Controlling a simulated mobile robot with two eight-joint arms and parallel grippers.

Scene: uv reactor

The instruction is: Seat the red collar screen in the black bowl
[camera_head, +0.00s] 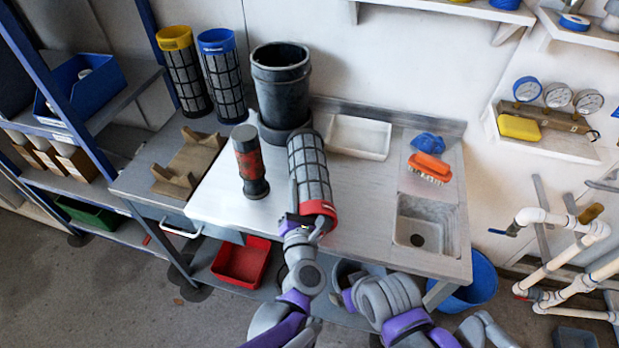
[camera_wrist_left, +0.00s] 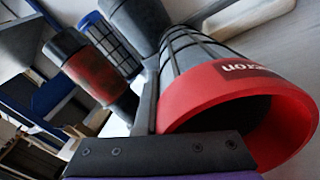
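The red collar screen (camera_head: 312,172) is a grey mesh cylinder with a red collar, tilted over the bench with its collar end towards me. In the left wrist view its red collar (camera_wrist_left: 215,88) is close, with its open mouth facing the camera. My left gripper (camera_head: 305,221) is at the collar and appears shut on its rim; one finger shows along the collar's left side, the other is hidden. The black bowl (camera_head: 281,82) stands upright at the back of the bench, just beyond the screen's far end.
A dark cylinder with a red band (camera_head: 250,162) stands left of the screen. Yellow-collared (camera_head: 184,75) and blue-collared (camera_head: 222,75) screens stand at the back left. A white tray (camera_head: 359,137), an orange brush (camera_head: 430,167) and a sink (camera_head: 425,222) are to the right.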

